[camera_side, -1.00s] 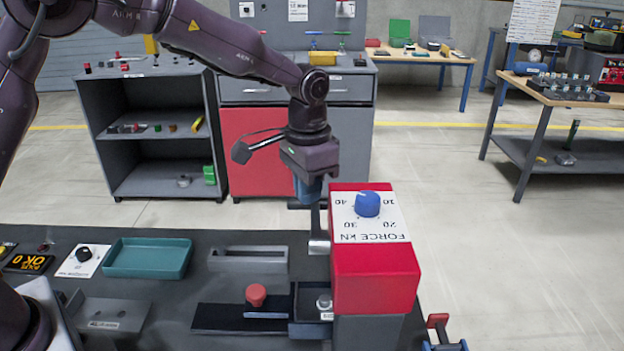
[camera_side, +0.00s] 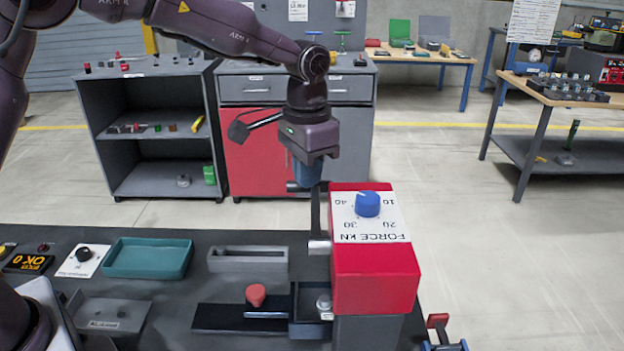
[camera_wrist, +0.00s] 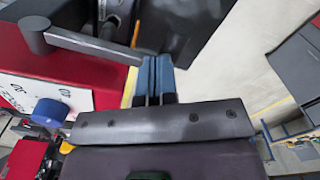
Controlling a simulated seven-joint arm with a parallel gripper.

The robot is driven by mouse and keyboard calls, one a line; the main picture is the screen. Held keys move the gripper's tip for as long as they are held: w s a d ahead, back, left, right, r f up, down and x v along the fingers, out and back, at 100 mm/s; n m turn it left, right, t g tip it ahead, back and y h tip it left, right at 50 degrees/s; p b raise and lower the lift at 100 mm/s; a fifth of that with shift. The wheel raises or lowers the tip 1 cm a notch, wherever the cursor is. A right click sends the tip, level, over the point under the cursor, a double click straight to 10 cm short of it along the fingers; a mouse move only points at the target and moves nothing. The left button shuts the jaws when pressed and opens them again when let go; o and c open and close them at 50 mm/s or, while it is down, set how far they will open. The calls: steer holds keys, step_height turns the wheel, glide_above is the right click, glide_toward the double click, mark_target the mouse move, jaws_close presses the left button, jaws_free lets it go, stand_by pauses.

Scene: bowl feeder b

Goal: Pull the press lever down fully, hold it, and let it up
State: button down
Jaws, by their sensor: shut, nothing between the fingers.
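The press (camera_side: 375,270) is a red housing with a blue force knob (camera_side: 367,204) on its white top label. Its grey lever (camera_side: 315,215) rises nearly upright from a pivot on the press's left side, with a short dark handle bar at its top end. My gripper (camera_side: 306,183) is shut with blue fingers pointing down at the handle, nothing held between them. In the wrist view, the lever arm (camera_wrist: 85,45) runs to the fingertips (camera_wrist: 152,62); whether they touch the handle I cannot tell.
A black fixture with a red button-like part (camera_side: 256,295) and a small metal part (camera_side: 324,303) sit left of the press. A teal tray (camera_side: 147,258), a grey slotted block (camera_side: 248,259) and a display reading OK 0 (camera_side: 28,263) are on the bench.

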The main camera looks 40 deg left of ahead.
step_height(320, 180, up, 9)
steer(key=shift+s+d, duration=0.15)
steer(key=shift+d, duration=0.05)
stand_by(0.7)
stand_by(0.4)
steer(key=s+a+n+t, duration=0.1)
steer(key=s+a, duration=0.3)
steer(key=s, duration=0.8)
steer(key=s+a+r+n+t, duration=0.1)
steer(key=s+a+t, duration=0.3)
steer(key=s, duration=0.9)
steer(key=shift+s+a+n+t, duration=0.3)
steer(key=shift+a+n, duration=0.15)
steer(key=shift+n, duration=0.05)
